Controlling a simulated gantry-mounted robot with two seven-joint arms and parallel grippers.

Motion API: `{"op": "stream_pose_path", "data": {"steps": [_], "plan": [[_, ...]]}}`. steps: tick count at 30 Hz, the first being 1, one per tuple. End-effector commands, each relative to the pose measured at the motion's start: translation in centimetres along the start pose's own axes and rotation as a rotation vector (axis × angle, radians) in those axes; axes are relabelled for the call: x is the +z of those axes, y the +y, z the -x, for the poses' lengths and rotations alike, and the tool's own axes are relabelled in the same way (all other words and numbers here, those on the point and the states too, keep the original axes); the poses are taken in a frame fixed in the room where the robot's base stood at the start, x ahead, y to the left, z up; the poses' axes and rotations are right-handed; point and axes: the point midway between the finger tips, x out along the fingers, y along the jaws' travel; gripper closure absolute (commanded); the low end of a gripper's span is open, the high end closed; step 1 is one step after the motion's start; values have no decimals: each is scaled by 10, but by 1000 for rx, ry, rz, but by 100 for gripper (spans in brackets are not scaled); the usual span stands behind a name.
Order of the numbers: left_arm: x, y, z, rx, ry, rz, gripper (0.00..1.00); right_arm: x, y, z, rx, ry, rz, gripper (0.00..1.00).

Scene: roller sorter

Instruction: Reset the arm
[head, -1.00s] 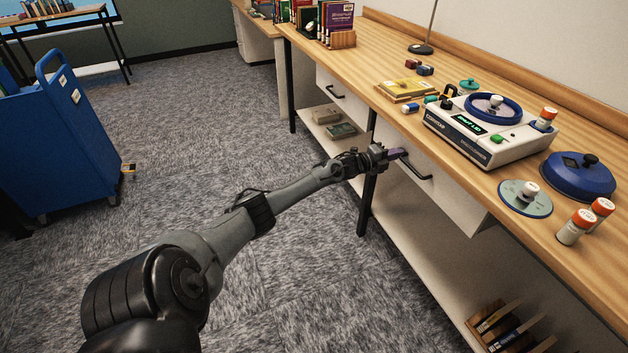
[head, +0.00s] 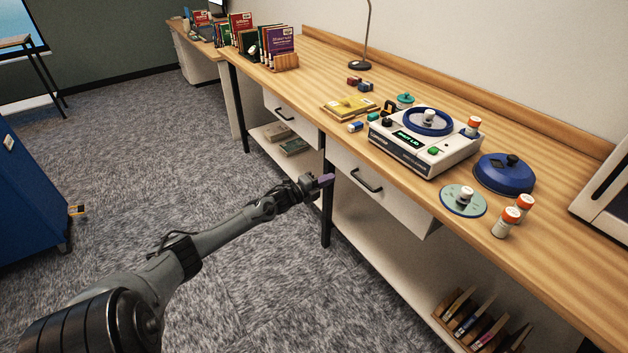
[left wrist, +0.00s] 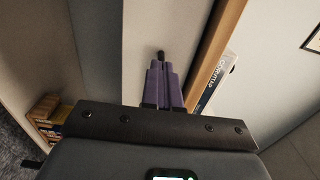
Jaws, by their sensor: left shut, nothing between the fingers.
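My left arm reaches in from the lower left of the head view. Its gripper (head: 324,180) has purple fingers and is in front of the wooden bench, below the bench top's front edge and left of a white drawer (head: 381,194) with a black handle. In the left wrist view the two purple fingers (left wrist: 164,84) lie together, shut with nothing between them. My right gripper is in neither view.
On the wooden bench (head: 560,228) stand a white roller machine (head: 425,150), a blue lid (head: 503,173), a round disc (head: 463,201) and orange-capped bottles (head: 506,222). A book rack (head: 475,319) sits on the lower shelf. A blue cart (head: 30,200) stands left.

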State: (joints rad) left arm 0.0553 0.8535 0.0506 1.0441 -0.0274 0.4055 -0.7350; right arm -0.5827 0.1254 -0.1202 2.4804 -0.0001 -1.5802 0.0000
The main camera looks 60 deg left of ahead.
Motion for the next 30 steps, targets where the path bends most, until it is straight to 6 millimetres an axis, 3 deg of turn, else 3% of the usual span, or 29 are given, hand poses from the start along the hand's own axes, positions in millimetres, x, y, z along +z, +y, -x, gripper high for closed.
{"op": "stream_pose_path", "data": {"steps": [6, 17, 22, 23, 26, 30], "plan": [[0, -1, 29, 2, 1, 1, 100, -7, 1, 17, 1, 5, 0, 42], [0, 2, 52, 11, -1, 0, 100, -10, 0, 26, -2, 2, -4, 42], [-15, 35, 76, 68, -4, 44, 100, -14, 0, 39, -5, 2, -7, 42], [-23, 43, 82, 82, 1, 60, 100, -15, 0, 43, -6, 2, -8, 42], [-73, 64, 100, 107, 45, 131, 100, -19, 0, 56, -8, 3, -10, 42], [-171, 79, 127, 167, 88, 274, 100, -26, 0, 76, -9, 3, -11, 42]]}}
